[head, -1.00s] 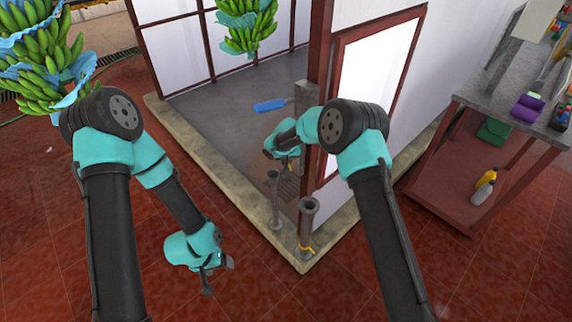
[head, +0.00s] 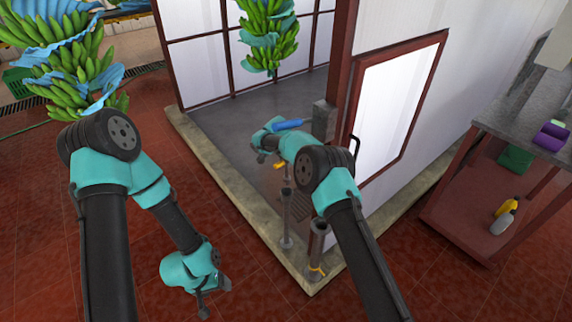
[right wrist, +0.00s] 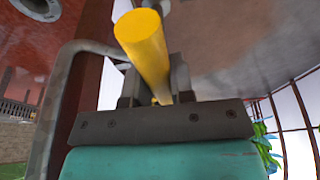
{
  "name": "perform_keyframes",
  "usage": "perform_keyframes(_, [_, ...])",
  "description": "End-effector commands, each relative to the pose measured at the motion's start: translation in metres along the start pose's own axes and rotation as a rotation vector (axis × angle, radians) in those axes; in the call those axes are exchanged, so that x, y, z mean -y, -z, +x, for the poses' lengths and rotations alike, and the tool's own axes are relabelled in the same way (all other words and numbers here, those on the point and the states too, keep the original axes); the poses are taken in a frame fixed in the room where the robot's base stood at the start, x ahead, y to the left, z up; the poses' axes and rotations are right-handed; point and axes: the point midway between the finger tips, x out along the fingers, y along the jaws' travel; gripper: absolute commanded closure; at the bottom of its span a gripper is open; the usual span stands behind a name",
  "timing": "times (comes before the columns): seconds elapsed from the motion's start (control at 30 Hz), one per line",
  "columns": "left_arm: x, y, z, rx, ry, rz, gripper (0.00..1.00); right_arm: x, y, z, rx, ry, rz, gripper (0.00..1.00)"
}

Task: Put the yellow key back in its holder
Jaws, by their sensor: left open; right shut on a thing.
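The yellow key (right wrist: 148,50) shows in the right wrist view as a yellow rod standing out from between my right gripper's fingers (right wrist: 155,85), which are shut on it. In the head view a small yellow part (head: 279,166) shows beside my right gripper (head: 267,157), above the grey floor. My left gripper (head: 212,289) is open and empty over the red tiles at lower left. I cannot tell for sure which thing is the key's holder. A grey upright pipe with an open top (head: 319,229) stands at the curb corner, with a yellow band near its base.
A thinner pipe (head: 286,215) stands left of the corner pipe. A blue object (head: 287,124) is just beyond my right gripper. Banana bunches (head: 268,35) hang at the back. A red-framed white panel (head: 398,110) and a shelf table (head: 480,215) are at right.

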Motion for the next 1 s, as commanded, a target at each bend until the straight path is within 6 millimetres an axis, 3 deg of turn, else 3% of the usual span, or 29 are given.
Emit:
perform_keyframes(0.57, [0.000, 0.000, 0.000, 0.000, 0.000, 0.000, 0.28, 0.001, 0.001, 0.001, 0.000, -0.007, 0.026, 1.00])
perform_keyframes(1.0, [0.000, 0.000, 0.000, 0.000, 0.000, 0.000, 0.28, 0.000, -0.006, 0.026, 0.000, -0.008, 0.025, 1.00])
